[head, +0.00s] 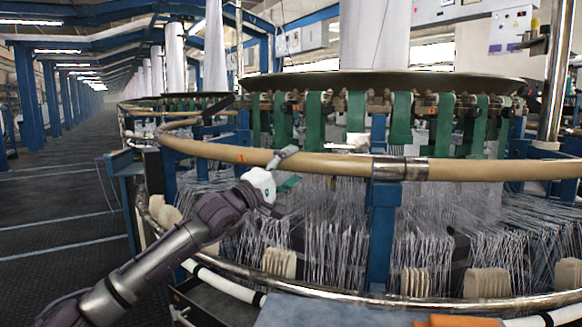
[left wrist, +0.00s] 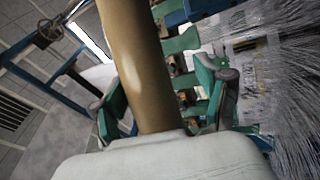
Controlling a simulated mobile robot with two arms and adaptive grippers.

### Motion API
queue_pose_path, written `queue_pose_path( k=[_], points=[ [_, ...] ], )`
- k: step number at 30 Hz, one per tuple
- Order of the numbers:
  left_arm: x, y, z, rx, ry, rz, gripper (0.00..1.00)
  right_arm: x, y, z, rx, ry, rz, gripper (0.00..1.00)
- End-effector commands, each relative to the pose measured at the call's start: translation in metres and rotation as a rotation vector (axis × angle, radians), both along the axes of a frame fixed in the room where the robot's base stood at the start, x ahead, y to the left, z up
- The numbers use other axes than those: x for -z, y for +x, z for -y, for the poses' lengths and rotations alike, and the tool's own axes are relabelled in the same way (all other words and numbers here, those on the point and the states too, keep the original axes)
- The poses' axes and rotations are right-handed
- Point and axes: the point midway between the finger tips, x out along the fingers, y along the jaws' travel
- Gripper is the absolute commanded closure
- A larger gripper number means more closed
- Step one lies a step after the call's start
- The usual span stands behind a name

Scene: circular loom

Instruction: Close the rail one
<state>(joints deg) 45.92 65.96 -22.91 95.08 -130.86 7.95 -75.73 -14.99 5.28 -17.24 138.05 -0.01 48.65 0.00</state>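A tan curved rail (head: 335,163) runs across the front of the loom in the head view and bends back at its left end. A metal sleeve (head: 400,168) sits on it right of the middle. I cannot tell which section is rail one. My left gripper (head: 285,169) is at the rail's left part, one finger above it and one below. In the left wrist view the rail (left wrist: 138,60) passes between the two green-padded fingers of this gripper (left wrist: 166,95). The fingers are apart, with a gap on the right side of the rail. My right gripper is not in view.
A shiny lower rail (head: 350,294) curves along the loom's front. White threads (head: 320,220) hang behind it, around a blue post (head: 381,230). Green brackets (head: 356,115) line the dark round top (head: 390,83). The aisle floor (head: 60,215) at left is clear.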

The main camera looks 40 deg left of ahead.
Motion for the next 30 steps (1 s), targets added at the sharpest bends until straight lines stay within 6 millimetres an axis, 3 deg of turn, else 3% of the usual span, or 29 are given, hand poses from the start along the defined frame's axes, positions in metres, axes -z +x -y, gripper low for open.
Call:
queue_pose_path(
  k=[10,30],
  points=[
    [0.002,-0.008,-0.003,-0.001,-0.002,0.002,0.26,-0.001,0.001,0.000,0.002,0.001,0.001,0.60],
    [0.026,-0.072,-0.015,-0.001,-0.001,-0.003,0.26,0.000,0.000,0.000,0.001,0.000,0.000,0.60]
  ],
)
